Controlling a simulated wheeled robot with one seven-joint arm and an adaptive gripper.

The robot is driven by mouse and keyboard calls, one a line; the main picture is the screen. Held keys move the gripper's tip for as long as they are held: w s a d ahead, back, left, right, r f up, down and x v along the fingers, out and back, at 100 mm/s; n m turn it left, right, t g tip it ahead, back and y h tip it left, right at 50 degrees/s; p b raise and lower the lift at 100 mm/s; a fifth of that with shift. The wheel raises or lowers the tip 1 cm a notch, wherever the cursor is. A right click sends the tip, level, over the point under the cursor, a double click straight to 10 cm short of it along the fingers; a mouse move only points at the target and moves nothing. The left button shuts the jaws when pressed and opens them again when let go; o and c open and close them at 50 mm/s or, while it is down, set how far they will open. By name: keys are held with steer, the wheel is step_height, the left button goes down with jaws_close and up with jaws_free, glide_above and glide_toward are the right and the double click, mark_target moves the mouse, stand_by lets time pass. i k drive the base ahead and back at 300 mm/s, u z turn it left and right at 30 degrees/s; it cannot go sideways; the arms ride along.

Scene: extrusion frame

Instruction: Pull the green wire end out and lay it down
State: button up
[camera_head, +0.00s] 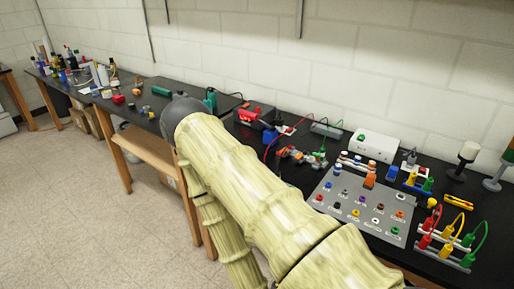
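A green wire (484,236) arches up from a green plug (467,240) on a white-and-grey rack at the right of the bench. Another green wire (325,143) runs from a green plug (319,155) at the grey connector block up toward a flat grey-green box. I cannot tell which of the two is the task's wire. My arm (258,195), pale and jointed like bamboo, crosses the middle of the view and ends in a dark round part. My gripper does not show.
A grey panel (335,214) with several coloured sockets lies on the black bench. A white box (373,147), a red device (258,116) and red and yellow leads stand around it. Stands are at the far right. The bench continues left with bottles; open floor lies left.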

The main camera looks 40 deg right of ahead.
mark_target(322, 152)
steer(key=u, duration=0.6)
steer(key=i, duration=2)
steer(key=z, duration=3.15)
